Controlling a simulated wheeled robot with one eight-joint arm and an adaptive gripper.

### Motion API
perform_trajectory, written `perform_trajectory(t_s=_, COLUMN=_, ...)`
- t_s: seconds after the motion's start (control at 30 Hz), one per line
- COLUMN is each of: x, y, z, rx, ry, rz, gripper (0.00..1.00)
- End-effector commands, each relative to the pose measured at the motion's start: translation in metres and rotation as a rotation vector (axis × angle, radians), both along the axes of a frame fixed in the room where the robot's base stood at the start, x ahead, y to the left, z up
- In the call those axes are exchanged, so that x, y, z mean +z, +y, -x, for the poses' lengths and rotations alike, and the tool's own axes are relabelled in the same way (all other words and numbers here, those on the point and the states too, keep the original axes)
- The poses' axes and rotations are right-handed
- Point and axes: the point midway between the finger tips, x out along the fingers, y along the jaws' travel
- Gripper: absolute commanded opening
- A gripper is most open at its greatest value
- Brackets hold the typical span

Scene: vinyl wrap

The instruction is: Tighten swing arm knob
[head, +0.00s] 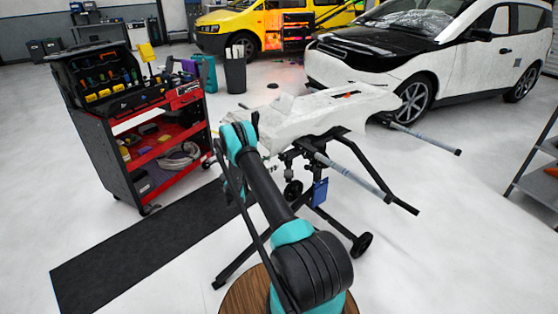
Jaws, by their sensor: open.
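A wheeled work stand (345,232) with a dark frame stands in front of me. Its long swing arms reach out to the right, one toward the front right (350,175) and one farther back (428,137). Dark clamps and joints (288,158) sit below the panel; the knob cannot be picked out among them at this size. A white bumper-like panel (320,112) lies on top of the stand. My teal and black arm reaches up and left to the panel's near left end. My gripper cannot be made out; the arm hides that area.
A red and black tool cart (135,165) stands at the left beside a black floor mat (140,255). A blue piece (320,192) hangs from the stand. A white car (440,50) and a yellow van (240,28) stand behind. A shelf (540,165) is at the right edge. Floor at right is clear.

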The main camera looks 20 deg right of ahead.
Motion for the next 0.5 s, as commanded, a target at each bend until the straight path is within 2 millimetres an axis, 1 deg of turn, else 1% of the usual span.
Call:
perform_trajectory(t_s=0.03, x=0.000, y=-0.011, z=-0.003, rx=-0.003, ry=0.000, rz=0.000, gripper=0.61)
perform_trajectory(t_s=0.2, x=0.000, y=-0.037, z=-0.012, rx=-0.002, ry=0.000, rz=0.000, gripper=0.61)
perform_trajectory(t_s=0.33, x=0.000, y=-0.050, z=-0.016, rx=-0.001, ry=0.000, rz=0.000, gripper=0.61)
perform_trajectory(t_s=0.5, x=0.000, y=-0.057, z=-0.018, rx=0.000, ry=0.000, rz=0.000, gripper=0.61)
